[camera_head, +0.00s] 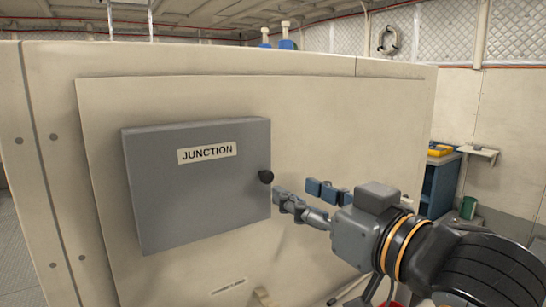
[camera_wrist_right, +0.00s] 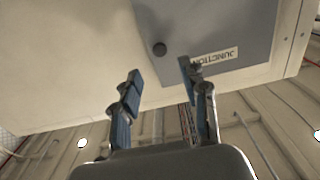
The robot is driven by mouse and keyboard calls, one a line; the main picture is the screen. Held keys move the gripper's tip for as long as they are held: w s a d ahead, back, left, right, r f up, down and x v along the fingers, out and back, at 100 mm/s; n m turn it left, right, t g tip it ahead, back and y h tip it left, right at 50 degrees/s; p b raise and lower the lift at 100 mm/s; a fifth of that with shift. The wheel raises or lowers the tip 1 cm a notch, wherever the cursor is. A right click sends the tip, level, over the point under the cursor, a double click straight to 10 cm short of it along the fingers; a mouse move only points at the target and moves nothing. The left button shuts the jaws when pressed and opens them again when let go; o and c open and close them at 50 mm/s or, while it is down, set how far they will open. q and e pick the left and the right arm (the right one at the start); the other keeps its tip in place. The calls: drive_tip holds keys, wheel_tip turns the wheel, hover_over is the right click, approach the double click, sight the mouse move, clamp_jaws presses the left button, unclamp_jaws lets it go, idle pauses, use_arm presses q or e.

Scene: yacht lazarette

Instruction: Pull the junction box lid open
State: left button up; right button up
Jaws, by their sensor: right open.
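The grey junction box (camera_head: 200,195) is mounted on a cream panel, and its lid lies flat and closed. The lid carries a white JUNCTION label (camera_head: 207,153) and a round black knob (camera_head: 266,176) near its right edge. My right gripper (camera_head: 296,190) is open and empty, just to the right of the knob and slightly below it, apart from it. In the right wrist view the knob (camera_wrist_right: 159,49) shows ahead, beyond the fingertips (camera_wrist_right: 160,70) and between them. The label (camera_wrist_right: 214,58) appears upside down there. My left gripper is not in view.
The cream panel (camera_head: 330,130) around the box is flat and clear. A blue cabinet (camera_head: 439,185) with a yellow tray (camera_head: 439,151) stands at the back right, near a small shelf (camera_head: 478,153) and a green bin (camera_head: 468,208).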

sight(269, 177)
drive_tip(key=x, duration=0.6)
drive_tip(key=shift+w+a+p, duration=0.2)
drive_tip(key=shift+w+p, duration=0.05)
drive_tip(key=shift+p, duration=0.1)
drive_tip(key=shift+w+a, duration=0.35)
drive_tip(key=shift+w, duration=0.15)
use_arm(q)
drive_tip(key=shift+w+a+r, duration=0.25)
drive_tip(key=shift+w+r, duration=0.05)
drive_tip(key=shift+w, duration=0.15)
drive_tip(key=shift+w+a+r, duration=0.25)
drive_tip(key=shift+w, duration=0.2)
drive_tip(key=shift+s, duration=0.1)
use_arm(e)
drive_tip(key=shift+c, duration=0.7)
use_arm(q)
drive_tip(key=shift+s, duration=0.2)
use_arm(e)
clamp_jaws()
